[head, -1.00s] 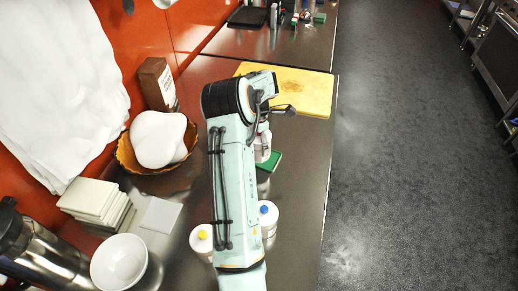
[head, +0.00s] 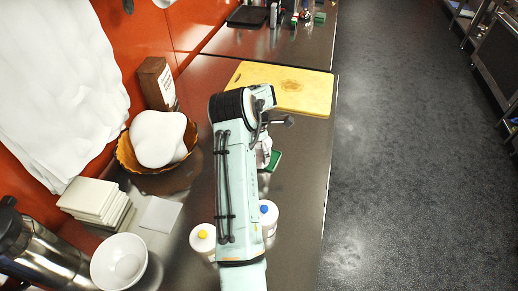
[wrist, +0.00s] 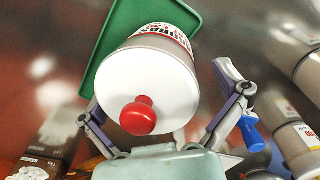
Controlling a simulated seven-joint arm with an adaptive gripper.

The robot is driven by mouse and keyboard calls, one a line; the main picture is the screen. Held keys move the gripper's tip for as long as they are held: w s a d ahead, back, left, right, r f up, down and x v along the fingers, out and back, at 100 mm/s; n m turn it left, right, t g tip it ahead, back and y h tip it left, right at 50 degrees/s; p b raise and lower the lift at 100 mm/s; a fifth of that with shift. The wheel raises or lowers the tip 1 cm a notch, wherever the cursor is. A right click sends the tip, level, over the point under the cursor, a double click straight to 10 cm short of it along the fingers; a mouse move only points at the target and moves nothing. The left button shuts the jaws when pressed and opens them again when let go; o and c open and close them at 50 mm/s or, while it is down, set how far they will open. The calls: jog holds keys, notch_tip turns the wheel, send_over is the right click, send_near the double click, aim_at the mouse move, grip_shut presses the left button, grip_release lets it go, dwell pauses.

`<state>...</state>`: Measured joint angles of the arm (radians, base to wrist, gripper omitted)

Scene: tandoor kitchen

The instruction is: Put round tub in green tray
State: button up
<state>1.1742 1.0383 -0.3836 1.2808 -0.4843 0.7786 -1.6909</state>
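The round tub is white with printed lettering and a red knob on its lid; in the wrist view the tub (wrist: 155,85) sits between my fingers, lid towards the camera. My gripper (wrist: 160,95) has its fingers spread either side of it. A gap shows at the right finger; contact at the left finger is unclear. The green tray (wrist: 110,45) lies behind the tub, which overlaps its lower right part in the picture. I cannot tell whether the tub touches the tray. In the head view my arm hides most of the tub (head: 264,152), and the tray (head: 275,161) shows at its right.
A yellow-capped tub (head: 202,238) and a blue-capped tub (head: 268,215) flank my arm on the counter. A cutting board (head: 300,90) lies beyond. A basket (head: 128,158), stacked white tiles (head: 95,200) and a bowl (head: 118,262) stand left. The right counter strip is clear.

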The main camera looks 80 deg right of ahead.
notch_tip(320, 180, up, 13)
jog(key=shift+s+a+f, duration=0.1)
jog(key=shift+f, duration=0.1)
jog(key=shift+w+a+r, duration=0.15)
jog(key=shift+w+r, duration=0.05)
jog(key=shift+w, duration=0.15)
jog(key=w+a+r+m, duration=0.1)
jog(key=w+a+r, duration=0.2)
jog(key=w+a, duration=0.3)
jog(key=w+a+r+m+t+y, duration=0.1)
jog(key=w+a+r, duration=0.2)
jog(key=a, duration=0.5)
jog(key=w+a+r+m, duration=0.1)
jog(key=w+a+r, duration=0.2)
jog(key=w+a, duration=0.35)
jog(key=s+a+r+m, duration=0.1)
jog(key=s+a, duration=0.3)
jog(key=a, duration=0.7)
jog(key=s+a+m, duration=0.1)
jog(key=s+a, duration=0.2)
jog(key=a, duration=0.9)
jog(key=s+a+f+m+g, duration=0.1)
jog(key=s+a+f, duration=0.1)
jog(key=s+a, duration=0.2)
jog(key=s, duration=0.3)
jog(key=shift+s+a+f+m, duration=0.3)
